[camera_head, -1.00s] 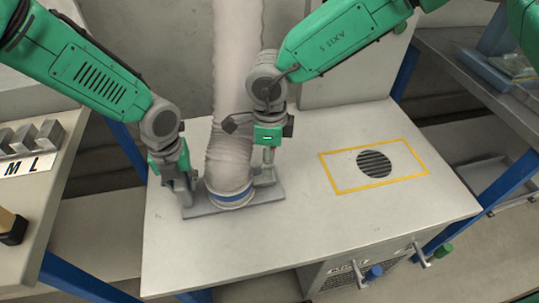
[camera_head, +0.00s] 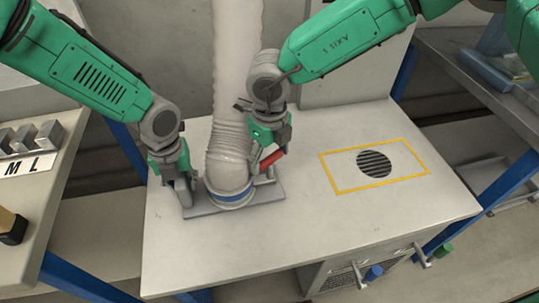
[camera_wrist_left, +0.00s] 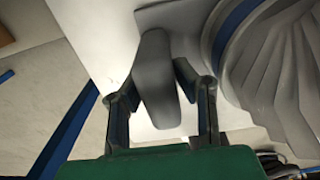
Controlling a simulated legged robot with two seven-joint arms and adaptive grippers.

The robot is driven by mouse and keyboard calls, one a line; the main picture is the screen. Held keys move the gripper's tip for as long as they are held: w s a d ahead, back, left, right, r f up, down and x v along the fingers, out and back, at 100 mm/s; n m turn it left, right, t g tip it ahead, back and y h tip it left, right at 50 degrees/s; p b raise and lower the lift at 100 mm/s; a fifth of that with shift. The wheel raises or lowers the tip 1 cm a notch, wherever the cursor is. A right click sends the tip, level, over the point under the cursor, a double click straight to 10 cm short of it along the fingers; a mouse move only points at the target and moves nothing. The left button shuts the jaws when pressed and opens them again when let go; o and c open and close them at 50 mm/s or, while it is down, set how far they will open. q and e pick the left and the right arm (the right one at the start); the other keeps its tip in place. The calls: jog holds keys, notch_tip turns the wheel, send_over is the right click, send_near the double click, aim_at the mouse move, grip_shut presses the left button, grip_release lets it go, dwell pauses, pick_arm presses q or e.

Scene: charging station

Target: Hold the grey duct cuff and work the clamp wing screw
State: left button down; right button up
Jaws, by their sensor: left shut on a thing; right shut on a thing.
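The pale ribbed duct (camera_head: 230,120) stands upright in a grey cuff (camera_head: 222,200) with a blue band, on a grey base plate (camera_head: 205,211) on the bench. My left gripper (camera_head: 181,192) is shut on the upright grey grip at the left of the cuff. In the left wrist view, this grey grip (camera_wrist_left: 158,80) stands between the two fingers. My right gripper (camera_head: 268,152) is shut and tilted at the right side of the duct. A red bar (camera_head: 272,159), seemingly the clamp wing screw, shows at its fingers, partly hidden. A grey post (camera_head: 270,174) stands just below.
On the bench at right, a yellow outline (camera_head: 345,189) surrounds a round dark grille (camera_head: 375,164), with clear surface around it. Grey blocks (camera_head: 48,132) with letter labels sit on the left table. Handles and knobs (camera_head: 374,271) stick out at the bench front.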

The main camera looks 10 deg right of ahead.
aim_at(270, 157)
jog(key=shift+m, duration=0.5)
jog(key=o, duration=1.2)
jog(key=shift+r, duration=0.1)
notch_tip(270, 157, up, 12)
jog(key=shift+w+f, duration=0.1)
jog(key=shift+f, duration=0.05)
pick_arm(q)
jog(key=c, duration=1.2)
grip_release()
